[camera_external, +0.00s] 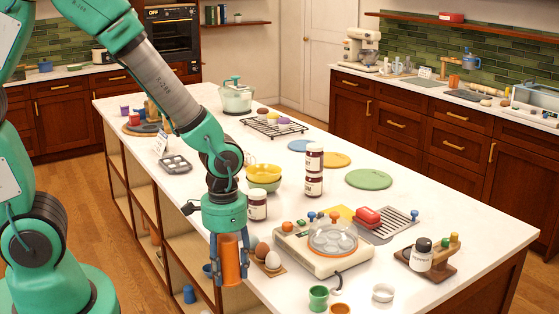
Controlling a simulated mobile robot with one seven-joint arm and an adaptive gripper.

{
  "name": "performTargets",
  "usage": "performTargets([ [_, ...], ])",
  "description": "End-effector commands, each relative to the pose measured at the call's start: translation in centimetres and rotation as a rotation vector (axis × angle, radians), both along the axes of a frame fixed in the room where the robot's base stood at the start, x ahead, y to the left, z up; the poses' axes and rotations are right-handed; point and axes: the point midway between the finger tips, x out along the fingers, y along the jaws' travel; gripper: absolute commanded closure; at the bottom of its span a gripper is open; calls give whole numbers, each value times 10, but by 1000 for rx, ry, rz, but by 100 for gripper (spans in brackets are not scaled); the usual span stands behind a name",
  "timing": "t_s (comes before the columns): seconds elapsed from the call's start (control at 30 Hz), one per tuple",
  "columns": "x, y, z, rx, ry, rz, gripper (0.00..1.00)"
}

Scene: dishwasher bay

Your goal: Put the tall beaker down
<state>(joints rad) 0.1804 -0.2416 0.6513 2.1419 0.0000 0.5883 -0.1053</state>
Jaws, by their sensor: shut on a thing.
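My gripper (229,276) points down near the front-left edge of the white island counter (200,205). It is shut on the tall beaker (231,258), an orange upright cylinder, with one finger on each side. The beaker overlaps the counter's left edge in the picture. I cannot tell whether its base is over the counter top or touching anything.
Eggs (272,259) on a small board stand just right of the beaker. A cream appliance with a clear dome (333,236), a green cup (318,298) and a dark-lidded jar (257,206) are close by. Open shelves (180,235) lie below the left edge.

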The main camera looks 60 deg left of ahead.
Motion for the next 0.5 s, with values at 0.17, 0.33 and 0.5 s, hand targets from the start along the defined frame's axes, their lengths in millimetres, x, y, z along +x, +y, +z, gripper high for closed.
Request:
performTargets([
  [0.17, 0, 0, 30, 0, -2, 0, 81],
  [0.33, 0, 0, 57, 0, -2, 0, 81],
  [0.5, 7, 2, 70, 0, 2, 5, 81],
])
